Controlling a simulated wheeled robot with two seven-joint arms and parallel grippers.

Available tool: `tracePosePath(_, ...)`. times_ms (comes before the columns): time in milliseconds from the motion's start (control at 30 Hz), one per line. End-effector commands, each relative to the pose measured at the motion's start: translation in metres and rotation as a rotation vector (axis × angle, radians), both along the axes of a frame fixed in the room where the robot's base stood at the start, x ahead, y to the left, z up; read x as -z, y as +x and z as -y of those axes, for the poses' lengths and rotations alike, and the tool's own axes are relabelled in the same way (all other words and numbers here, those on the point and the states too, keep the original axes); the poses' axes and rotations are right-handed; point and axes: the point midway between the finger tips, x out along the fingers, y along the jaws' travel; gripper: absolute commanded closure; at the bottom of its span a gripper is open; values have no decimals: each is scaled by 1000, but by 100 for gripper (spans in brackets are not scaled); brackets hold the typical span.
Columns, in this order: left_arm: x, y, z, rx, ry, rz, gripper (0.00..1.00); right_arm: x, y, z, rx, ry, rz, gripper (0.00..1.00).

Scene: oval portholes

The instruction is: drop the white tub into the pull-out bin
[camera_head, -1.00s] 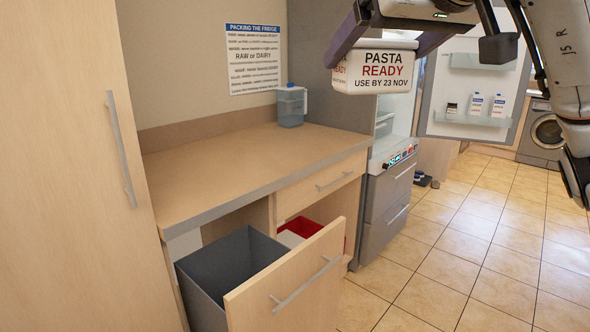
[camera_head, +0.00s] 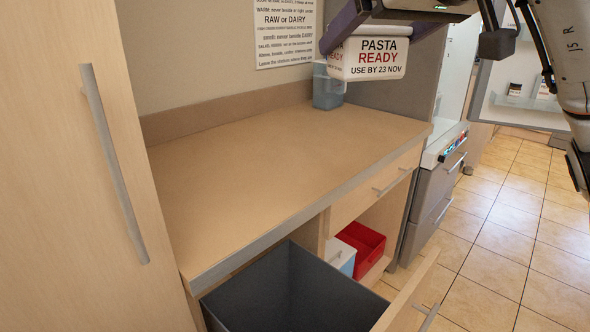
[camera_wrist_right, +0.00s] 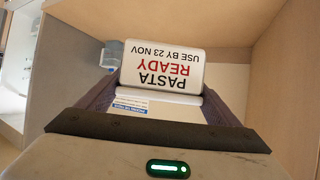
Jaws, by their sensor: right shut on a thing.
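The white tub (camera_head: 385,72), labelled "PASTA READY, USE BY 23 NOV", hangs at the top of the head view. My right gripper (camera_head: 370,38) is shut on it from above, one purple finger on each side. In the right wrist view the tub (camera_wrist_right: 162,68) shows upside down between the fingers. The pull-out bin (camera_head: 290,290) is dark grey, open-topped and pulled out below the counter, at the bottom of the head view. The tub is above and beyond it, not over its opening. The inside that shows looks empty; its near part is cut off. My left gripper is not in view.
The bare wooden counter (camera_head: 270,175) lies behind the bin; a blue-grey container (camera_head: 328,90) stands at its back. The drawer front (camera_head: 405,300) borders the bin on the right. A red box (camera_head: 362,245) and a white-and-blue one (camera_head: 340,257) sit under the counter.

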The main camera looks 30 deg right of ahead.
Motion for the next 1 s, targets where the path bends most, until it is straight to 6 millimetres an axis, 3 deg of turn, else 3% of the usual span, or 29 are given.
tracePosePath(33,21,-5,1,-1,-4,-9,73,35,8,-7,-41,1,-8,46)
tracePosePath(200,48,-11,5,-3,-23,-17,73,113,28,-35,-195,3,-9,46)
tracePosePath(400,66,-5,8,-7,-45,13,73,194,41,-62,-349,5,-3,46)
tracePosePath(500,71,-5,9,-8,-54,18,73,223,43,-70,-401,4,-1,46)
tracePosePath(600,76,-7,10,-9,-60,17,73,241,44,-75,-434,3,2,46)
tracePosePath(1000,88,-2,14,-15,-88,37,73,280,44,-79,-458,1,3,46)
